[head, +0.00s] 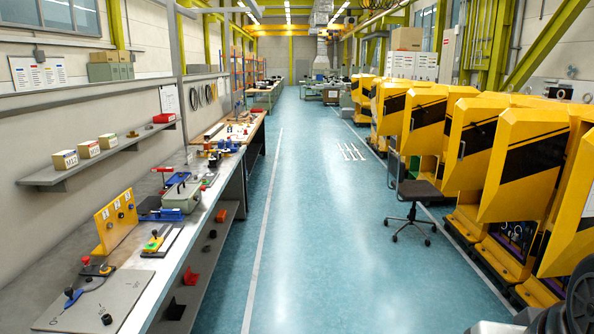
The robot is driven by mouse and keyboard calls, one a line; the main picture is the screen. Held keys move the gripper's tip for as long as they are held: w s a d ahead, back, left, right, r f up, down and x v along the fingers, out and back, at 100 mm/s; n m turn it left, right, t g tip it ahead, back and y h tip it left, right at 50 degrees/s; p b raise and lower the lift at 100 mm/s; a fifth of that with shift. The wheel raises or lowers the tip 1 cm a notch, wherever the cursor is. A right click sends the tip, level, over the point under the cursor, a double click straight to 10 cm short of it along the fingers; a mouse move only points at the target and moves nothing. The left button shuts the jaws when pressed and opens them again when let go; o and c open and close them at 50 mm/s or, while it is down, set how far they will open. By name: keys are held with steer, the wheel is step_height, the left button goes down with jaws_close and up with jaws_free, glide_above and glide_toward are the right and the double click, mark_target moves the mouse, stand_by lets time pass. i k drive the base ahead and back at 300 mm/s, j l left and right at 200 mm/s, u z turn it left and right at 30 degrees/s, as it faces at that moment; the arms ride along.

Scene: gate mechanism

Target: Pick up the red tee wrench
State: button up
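A small red bar-shaped handle (162,169) shows above the left workbench, just behind the green-grey box. It looks like the crossbar of a red tee wrench on a thin upright stem, but it is too small to be sure. Its lower end is not clear. My gripper is not in view.
The long workbench (142,292) on the left carries a yellow upright panel (116,221), a green-grey box (181,196) and a grey plate (95,302). A wall shelf (98,158) holds small boxes. A chair (414,206) stands near yellow machines (520,160). The blue aisle is clear.

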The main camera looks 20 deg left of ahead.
mark_target(165, 188)
steer(key=u, duration=1.55)
steer(key=i+l+z, duration=0.5)
steer(key=i, duration=0.25)
steer(key=i+z, duration=0.35)
steer(key=i, duration=2.35)
steer(key=i+l+u, duration=0.15)
steer(key=i, duration=0.6)
steer(key=i+u, duration=0.8)
steer(key=i+l+u, duration=0.2)
steer(key=u, duration=0.2)
steer(key=i+u, duration=0.2)
steer(key=u, duration=0.3)
steer(key=i+l+u, duration=0.15)
steer(key=u, duration=0.35)
steer(key=i+l+u, duration=0.2)
steer(key=u, duration=0.25)
steer(key=i+l+u, duration=0.45)
steer(key=k+j, duration=0.05)
